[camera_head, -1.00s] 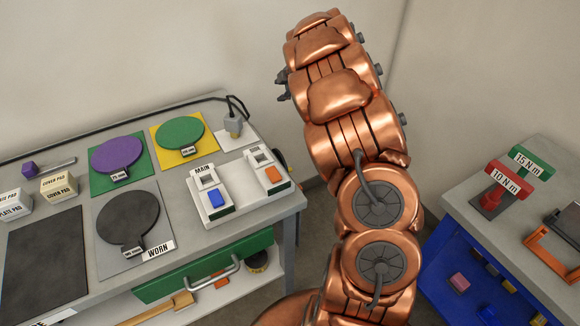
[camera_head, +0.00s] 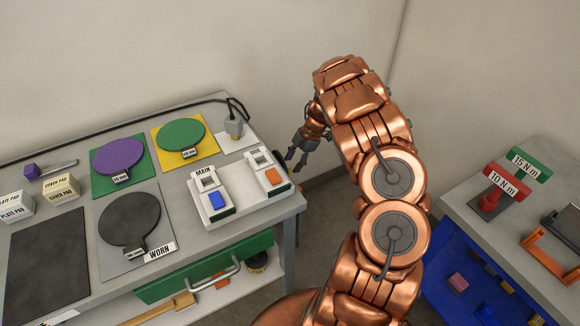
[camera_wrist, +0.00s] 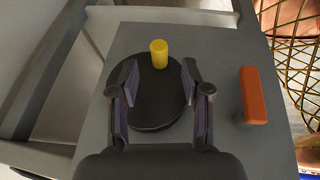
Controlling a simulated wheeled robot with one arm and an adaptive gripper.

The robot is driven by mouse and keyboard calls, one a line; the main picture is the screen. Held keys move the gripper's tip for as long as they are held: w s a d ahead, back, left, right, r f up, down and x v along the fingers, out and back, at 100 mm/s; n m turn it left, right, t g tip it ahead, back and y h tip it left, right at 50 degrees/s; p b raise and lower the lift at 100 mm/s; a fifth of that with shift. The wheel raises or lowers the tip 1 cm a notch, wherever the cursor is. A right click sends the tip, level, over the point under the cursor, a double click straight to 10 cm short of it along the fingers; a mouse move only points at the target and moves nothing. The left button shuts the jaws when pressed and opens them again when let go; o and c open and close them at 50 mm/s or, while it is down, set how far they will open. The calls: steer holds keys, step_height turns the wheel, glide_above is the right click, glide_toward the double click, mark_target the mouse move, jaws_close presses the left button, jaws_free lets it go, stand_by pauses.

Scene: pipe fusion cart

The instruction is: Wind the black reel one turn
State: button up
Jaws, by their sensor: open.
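The black reel (camera_wrist: 156,108) is a round dark disc on a grey surface in the wrist view. A yellow upright knob (camera_wrist: 159,54) stands near its far edge. My gripper (camera_wrist: 160,85) is open, its two fingers spread on either side of the reel's middle, with the knob ahead of the fingertips and between their lines. Nothing is between the fingers; I cannot tell how far above the reel they are. In the head view my gripper (camera_head: 297,158) hangs just beyond the right end of the bench, and I cannot make out the reel there.
An orange bar (camera_wrist: 253,95) stands right of the reel. A gold wire mesh (camera_wrist: 296,50) is at the upper right. The grey bench (camera_head: 185,255) carries round pads and a switch box (camera_head: 216,207). A blue cart (camera_head: 455,265) stands at right.

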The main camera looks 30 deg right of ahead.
mark_target(289, 170)
steer(key=shift+p+x, duration=0.35)
steer(key=shift+x, duration=1.5)
jaws_close()
